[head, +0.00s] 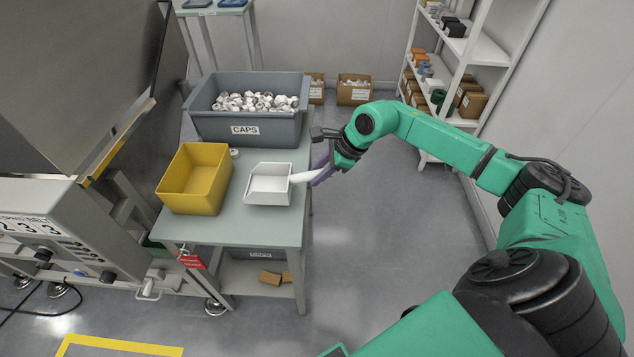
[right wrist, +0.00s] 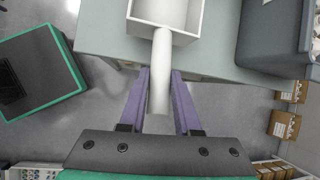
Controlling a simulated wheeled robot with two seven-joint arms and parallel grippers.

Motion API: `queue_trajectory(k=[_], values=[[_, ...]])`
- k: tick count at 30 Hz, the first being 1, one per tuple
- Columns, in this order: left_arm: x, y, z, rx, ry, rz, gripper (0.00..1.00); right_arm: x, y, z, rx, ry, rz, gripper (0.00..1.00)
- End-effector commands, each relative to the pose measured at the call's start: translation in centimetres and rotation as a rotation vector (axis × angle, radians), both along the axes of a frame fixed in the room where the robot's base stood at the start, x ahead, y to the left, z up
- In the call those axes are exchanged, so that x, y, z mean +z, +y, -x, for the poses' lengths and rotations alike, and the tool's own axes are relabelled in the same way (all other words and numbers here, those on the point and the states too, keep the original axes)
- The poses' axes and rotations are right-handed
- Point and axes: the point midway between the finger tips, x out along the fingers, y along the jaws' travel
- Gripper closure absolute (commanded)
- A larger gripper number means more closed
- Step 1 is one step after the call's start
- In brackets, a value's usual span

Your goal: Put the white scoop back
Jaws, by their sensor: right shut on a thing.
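The white scoop (head: 268,186) is at the right edge of the table, with its handle pointing right. Its bowl looks empty in the head view; whether it rests on the table or hangs just above it I cannot tell. My right gripper (head: 321,174) is shut on the handle. In the right wrist view the handle (right wrist: 161,75) runs between the two purple fingers of the gripper (right wrist: 160,78), and the bowl (right wrist: 178,12) lies beyond the fingertips over the table. My left gripper is not in view.
The grey-green table (head: 225,228) also holds an empty yellow bin (head: 205,205) left of the scoop and a grey CAPS crate (head: 205,124) full of white caps behind it. A loose white cap (head: 235,153) lies between them. A machine stands at the left, shelves (head: 488,50) at back right.

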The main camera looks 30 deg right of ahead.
Motion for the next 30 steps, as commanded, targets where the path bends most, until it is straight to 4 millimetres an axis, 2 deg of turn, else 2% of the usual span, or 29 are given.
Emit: queue_trajectory(k=[6, 12, 13, 15, 25, 30], values=[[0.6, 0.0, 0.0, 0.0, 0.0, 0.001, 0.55, -3.9, 0.0, 0.1, -0.001, 0.003, -0.001, 1.0], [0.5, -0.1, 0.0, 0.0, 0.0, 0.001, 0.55, -4.3, 0.0, 0.0, 0.001, 0.0, 0.001, 1.0], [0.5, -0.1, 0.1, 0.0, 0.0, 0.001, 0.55, -4.4, 0.0, 0.1, 0.001, 0.001, 0.002, 0.61], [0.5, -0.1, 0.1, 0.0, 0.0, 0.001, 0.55, -4.3, 0.0, 0.1, 0.001, 0.002, 0.001, 0.39], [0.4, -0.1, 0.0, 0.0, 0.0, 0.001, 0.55, -4.1, -0.1, 0.1, 0.001, 0.001, 0.002, 0.39], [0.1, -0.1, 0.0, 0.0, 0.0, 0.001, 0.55, -2.4, -0.9, 0.9, 0.0, 0.0, 0.005, 0.39]])
